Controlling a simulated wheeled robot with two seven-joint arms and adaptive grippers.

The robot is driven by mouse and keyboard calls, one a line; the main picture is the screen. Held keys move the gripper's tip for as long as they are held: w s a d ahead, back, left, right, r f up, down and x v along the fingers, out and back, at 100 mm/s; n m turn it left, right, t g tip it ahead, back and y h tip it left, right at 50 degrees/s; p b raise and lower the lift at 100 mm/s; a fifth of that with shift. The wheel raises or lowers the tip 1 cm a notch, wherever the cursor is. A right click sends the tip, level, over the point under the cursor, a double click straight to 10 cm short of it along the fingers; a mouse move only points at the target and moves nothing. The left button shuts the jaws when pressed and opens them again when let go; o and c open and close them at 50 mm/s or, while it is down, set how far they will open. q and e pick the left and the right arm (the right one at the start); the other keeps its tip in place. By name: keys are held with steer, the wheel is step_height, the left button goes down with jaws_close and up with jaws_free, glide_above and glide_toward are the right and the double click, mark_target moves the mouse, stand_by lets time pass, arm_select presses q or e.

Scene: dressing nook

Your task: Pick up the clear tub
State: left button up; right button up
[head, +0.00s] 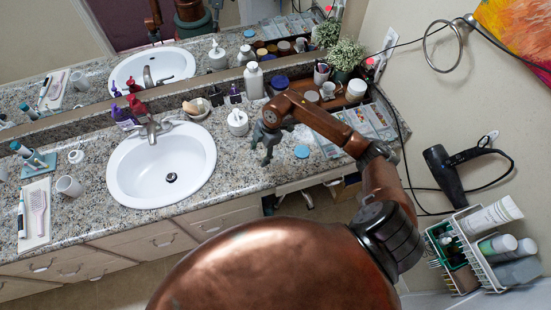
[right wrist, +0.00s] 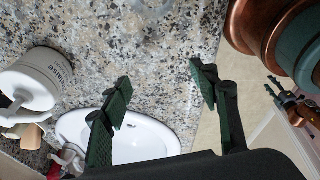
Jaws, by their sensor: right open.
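A small round thing with a pale blue top (head: 302,151) stands on the granite counter, right of my right gripper; it looks like the clear tub, though its sides are too small to make out. A faint, see-through round outline (right wrist: 155,10) at the top edge of the right wrist view may be the same tub, cut off by the frame. My right gripper (head: 268,143) is over the counter between the sink and the tub, apart from it. Its two green fingers (right wrist: 158,90) are spread, with only bare granite and the sink between them.
The white sink (head: 162,165) lies to the left. A compartment organizer (head: 330,147) is right of the tub. A hair dryer (head: 445,180) hangs on the right wall.

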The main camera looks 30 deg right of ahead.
mark_target(277, 159)
steer(key=d+m+g+h, duration=0.1)
steer(key=d+m+h, duration=0.15)
steer(key=d, duration=0.55)
steer(key=shift+n, duration=0.35)
steer(key=f, duration=0.7)
steer(key=shift+s+a+f, duration=0.25)
steer(key=shift+s+f, duration=0.05)
steer(key=shift+s, duration=0.1)
steer(key=shift+c, duration=0.4)
steer(key=c, duration=1)
